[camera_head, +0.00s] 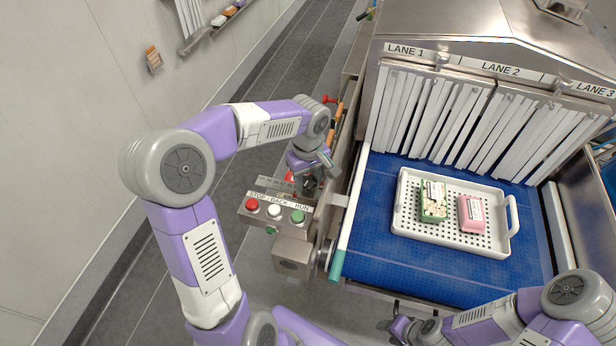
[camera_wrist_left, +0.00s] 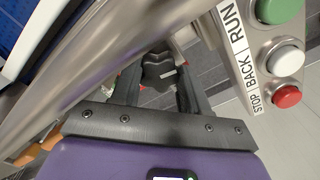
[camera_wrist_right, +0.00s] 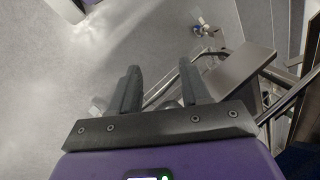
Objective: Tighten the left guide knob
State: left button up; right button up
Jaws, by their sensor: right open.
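The left guide knob (camera_wrist_left: 158,70) is a dark, lobed knob with a pale mark, beside the conveyor's metal side rail. In the left wrist view it sits between the fingers of my left gripper (camera_wrist_left: 160,82). The fingers are spread, one on each side of the knob; whether they touch it I cannot tell. In the head view my left gripper (camera_head: 312,178) points down at the conveyor's left side, behind the button panel, and largely hides the knob. My right gripper (camera_head: 396,328) is open and empty low in front of the conveyor; its spread fingers show in the right wrist view (camera_wrist_right: 158,80).
A button panel (camera_head: 275,213) with red, white and green buttons is close beside my left gripper. A white tray (camera_head: 456,238) with a green and a pink pack lies on the blue belt (camera_head: 385,265). White strip curtains (camera_head: 420,110) hang at the tunnel mouth.

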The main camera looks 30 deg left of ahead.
pick_arm(q)
jog(key=c, duration=0.3)
